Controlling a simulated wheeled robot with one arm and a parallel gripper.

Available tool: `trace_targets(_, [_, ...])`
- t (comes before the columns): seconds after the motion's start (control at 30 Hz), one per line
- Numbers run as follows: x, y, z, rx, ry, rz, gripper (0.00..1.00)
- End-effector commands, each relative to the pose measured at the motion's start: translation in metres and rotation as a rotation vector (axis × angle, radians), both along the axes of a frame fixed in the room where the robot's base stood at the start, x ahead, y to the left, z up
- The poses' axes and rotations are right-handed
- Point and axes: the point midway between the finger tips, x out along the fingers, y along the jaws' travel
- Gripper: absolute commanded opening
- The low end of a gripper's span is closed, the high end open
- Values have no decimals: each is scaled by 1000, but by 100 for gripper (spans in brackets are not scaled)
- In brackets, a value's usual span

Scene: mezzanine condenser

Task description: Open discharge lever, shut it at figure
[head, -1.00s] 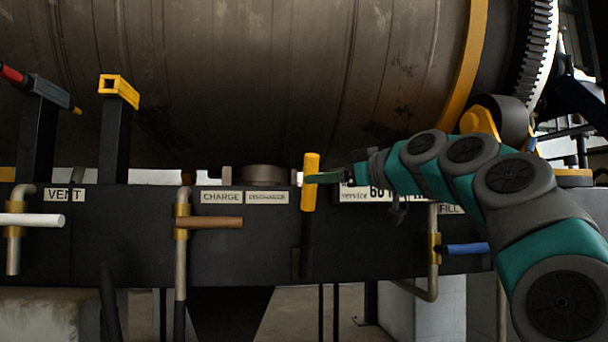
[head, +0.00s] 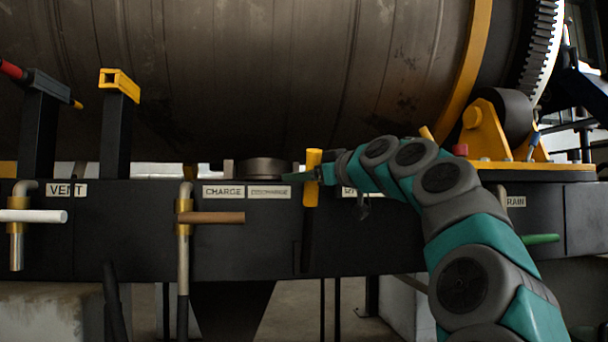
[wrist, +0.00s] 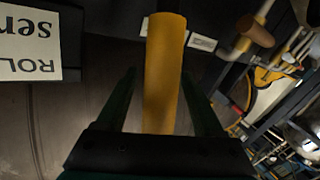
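The lever with the yellow handle (head: 313,184) stands upright on the dark beam, just right of the DISCHARGE label (head: 269,192). Its dark stem runs down the beam's face. My gripper (head: 303,176) is at the handle's height, with a finger reaching past it to the left. In the wrist view the yellow handle (wrist: 165,80) lies between my gripper's two dark fingers (wrist: 160,95). A gap shows on each side of it, so the fingers are open around it and do not visibly grip it.
A CHARGE label (head: 223,192) and a brown-handled valve (head: 211,218) are to the left, with a white-handled valve (head: 34,216) under VENT. A green handle (head: 541,239) is right of my arm. A large drum (head: 250,80) hangs above. A sign (wrist: 30,45) is partly visible.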

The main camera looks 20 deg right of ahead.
Motion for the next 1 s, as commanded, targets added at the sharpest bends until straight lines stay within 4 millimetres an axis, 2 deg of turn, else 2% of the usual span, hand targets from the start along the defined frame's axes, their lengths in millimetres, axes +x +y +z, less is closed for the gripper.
trace_targets(0.07, [0, 0, 0, 0, 0, 0, 61])
trace_targets(0.6, [0, 0, 0, 0, 0, 1, 1])
trace_targets(1.0, [0, 0, 0, 0, 0, 1, 0])
